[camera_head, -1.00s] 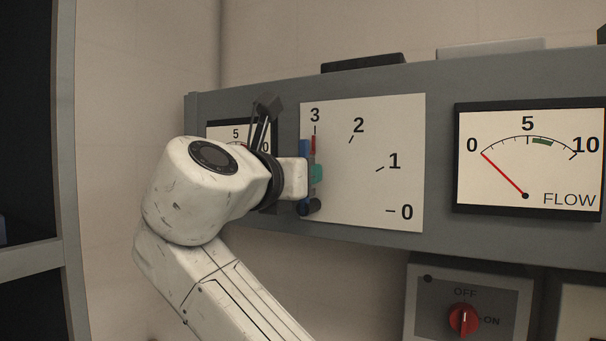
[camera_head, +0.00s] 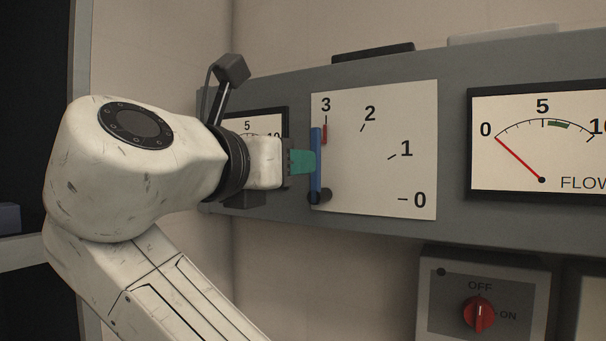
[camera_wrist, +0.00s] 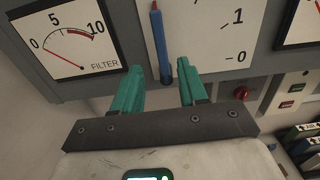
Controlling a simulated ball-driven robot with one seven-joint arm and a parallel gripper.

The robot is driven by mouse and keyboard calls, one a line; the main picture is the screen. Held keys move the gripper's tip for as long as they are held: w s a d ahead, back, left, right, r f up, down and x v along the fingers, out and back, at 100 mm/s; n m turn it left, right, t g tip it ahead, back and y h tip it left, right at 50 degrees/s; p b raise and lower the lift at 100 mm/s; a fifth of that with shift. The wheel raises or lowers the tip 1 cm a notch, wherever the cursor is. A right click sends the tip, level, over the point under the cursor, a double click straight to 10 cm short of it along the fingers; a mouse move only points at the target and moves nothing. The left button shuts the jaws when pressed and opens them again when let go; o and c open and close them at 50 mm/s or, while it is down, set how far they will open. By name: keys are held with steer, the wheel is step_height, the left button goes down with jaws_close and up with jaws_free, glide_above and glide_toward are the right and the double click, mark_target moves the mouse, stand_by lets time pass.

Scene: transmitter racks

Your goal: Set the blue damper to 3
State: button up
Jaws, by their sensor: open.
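The blue damper (camera_head: 316,165) is an upright blue lever with a red pointer tip (camera_head: 324,133) on a white scale plate (camera_head: 375,185) marked 0 to 3. The lever stands nearly vertical, and its red tip is just under the 3 mark (camera_head: 326,106). Its dark pivot is at the plate's lower left. The wrist view also shows the lever (camera_wrist: 160,42). My gripper (camera_head: 306,162) has teal fingers just left of the lever in the head view. In the wrist view my gripper (camera_wrist: 159,68) is open and empty, with the lever beyond the gap between its fingertips.
A FILTER gauge (camera_wrist: 70,45) is left of the plate, partly hidden by my gripper in the head view. A FLOW gauge (camera_head: 540,145) is to the right. A red OFF/ON knob (camera_head: 479,314) sits below. A dark rack (camera_head: 35,100) stands at the far left.

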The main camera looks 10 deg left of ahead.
steer(key=shift+v, duration=1.4)
steer(key=w+d+f+m+g+y, duration=0.1)
steer(key=w+d+f+m+g, duration=0.2)
steer(key=f, duration=0.8)
steer(key=d+f+m+g+y+b, duration=0.1)
steer(key=d+f+m+g, duration=0.3)
steer(key=f, duration=0.7)
steer(key=w+d+f+m+y, duration=0.15)
steer(key=d+f, duration=0.35)
steer(key=f, duration=0.7)
steer(key=s+d+f+m+g, duration=0.1)
steer(key=s+d+f+m, duration=0.15)
steer(key=f, duration=0.45)
steer(key=s+d+f+m+g, duration=0.2)
steer(key=d+f+m, duration=0.15)
steer(key=f, duration=0.35)
steer(key=s+d+f+m+g+y, duration=0.25)
steer(key=s+d+f+m, duration=0.55)
steer(key=s+d+f, duration=0.5)
steer(key=s+d+f+m+g, duration=0.1)
steer(key=s+d+f+m, duration=0.2)
steer(key=s, duration=0.6)
steer(key=s+d+f+m+g+b, duration=0.1)
steer(key=s+d+f+m, duration=0.3)
steer(key=s, duration=0.6)
step_height(320, 180, down, 2)
steer(key=m+g, duration=0.1)
steer(key=m, duration=0.2)
steer(key=shift+s+f, duration=0.2)
steer(key=shift+s, duration=0.05)
